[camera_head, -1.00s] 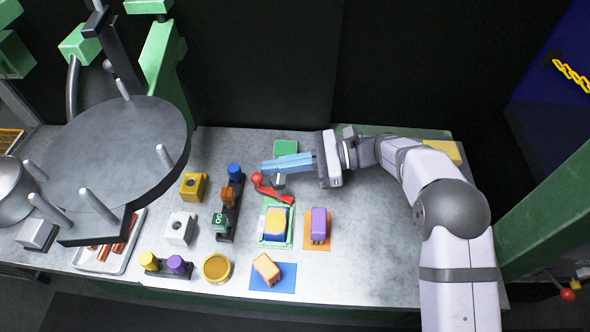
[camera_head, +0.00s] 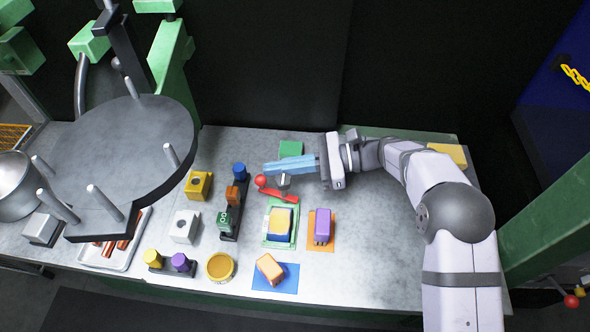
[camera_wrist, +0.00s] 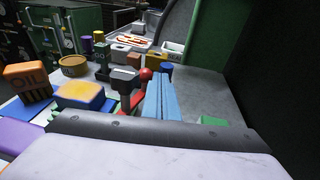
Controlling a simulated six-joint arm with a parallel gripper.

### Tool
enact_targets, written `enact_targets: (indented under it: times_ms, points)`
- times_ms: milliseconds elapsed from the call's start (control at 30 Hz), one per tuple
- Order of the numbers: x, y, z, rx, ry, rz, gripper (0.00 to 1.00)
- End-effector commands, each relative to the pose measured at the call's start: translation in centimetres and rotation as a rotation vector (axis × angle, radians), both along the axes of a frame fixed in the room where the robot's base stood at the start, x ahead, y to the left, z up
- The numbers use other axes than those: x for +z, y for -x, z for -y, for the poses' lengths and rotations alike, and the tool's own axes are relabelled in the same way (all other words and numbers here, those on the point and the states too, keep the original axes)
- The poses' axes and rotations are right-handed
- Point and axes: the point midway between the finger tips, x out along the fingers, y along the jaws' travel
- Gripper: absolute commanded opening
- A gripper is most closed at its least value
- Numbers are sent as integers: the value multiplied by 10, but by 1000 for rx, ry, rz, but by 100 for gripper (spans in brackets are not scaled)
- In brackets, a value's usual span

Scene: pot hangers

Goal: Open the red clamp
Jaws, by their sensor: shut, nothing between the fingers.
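The red clamp (camera_head: 281,196) stands at the back end of a green fixture (camera_head: 268,240). Its lever ends in a red ball (camera_head: 261,181) at the left, and a grey metal part rises beside it. A yellow and blue block (camera_head: 280,222) sits in the fixture in front of the clamp. My gripper (camera_head: 267,168) has blue fingers, shut and empty, pointing left just behind the clamp and close to the red ball. In the wrist view the blue fingers (camera_wrist: 160,98) lie beside the red ball (camera_wrist: 146,74). I cannot tell whether they touch it.
A purple block (camera_head: 321,224) on an orange mat stands right of the fixture. An orange block (camera_head: 269,267) lies on a blue mat in front. A black rack (camera_head: 229,236) with coloured blocks stands left. A large grey disc (camera_head: 125,165) with pegs overhangs the left side.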

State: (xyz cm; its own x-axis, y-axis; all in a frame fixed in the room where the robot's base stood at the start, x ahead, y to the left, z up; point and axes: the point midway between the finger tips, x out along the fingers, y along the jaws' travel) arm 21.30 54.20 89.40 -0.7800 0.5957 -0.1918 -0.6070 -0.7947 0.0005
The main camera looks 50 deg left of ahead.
Motion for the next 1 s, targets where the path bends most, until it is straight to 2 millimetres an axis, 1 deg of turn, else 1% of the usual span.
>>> enact_targets:
  times_ms: [167,400,533,700,1000]
  points:
    - [2,-13,9,-3,-2,0,0]
    - [8,-39,29,-3,-1,2,0]
    - [11,-50,37,-3,-2,2,0]
    - [14,-56,42,0,-2,1,0]
    - [14,-56,43,0,-1,1,0]
